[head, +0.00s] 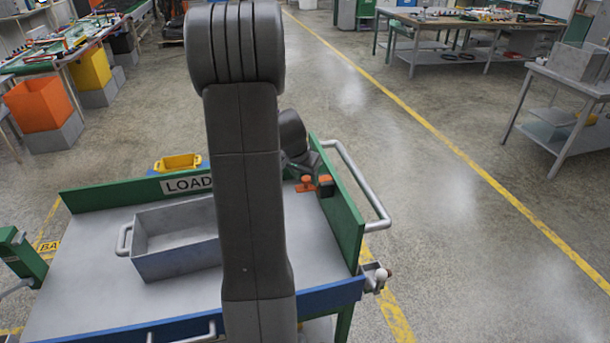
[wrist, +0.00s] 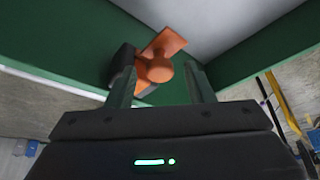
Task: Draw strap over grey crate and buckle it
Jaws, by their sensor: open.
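The grey crate (head: 180,262) sits on the grey top of a green-and-blue cart, open and apparently empty. My upright arm hides its right end. An orange piece (head: 305,184) shows at the cart's back right corner, next to a dark block with an orange top (head: 325,186). In the wrist view an orange knob on a flat orange tab (wrist: 158,68) lies between and just beyond the fingertips of my gripper (wrist: 161,82). My gripper is open, with nothing clamped. No strap band can be made out over the crate; part of that area is hidden.
Green walls (head: 338,205) edge the cart's back and right side, with a grey handle rail (head: 360,185) outside the right one. A yellow bin (head: 178,161) shows behind the LOAD sign (head: 186,184). Floor right of the cart is clear.

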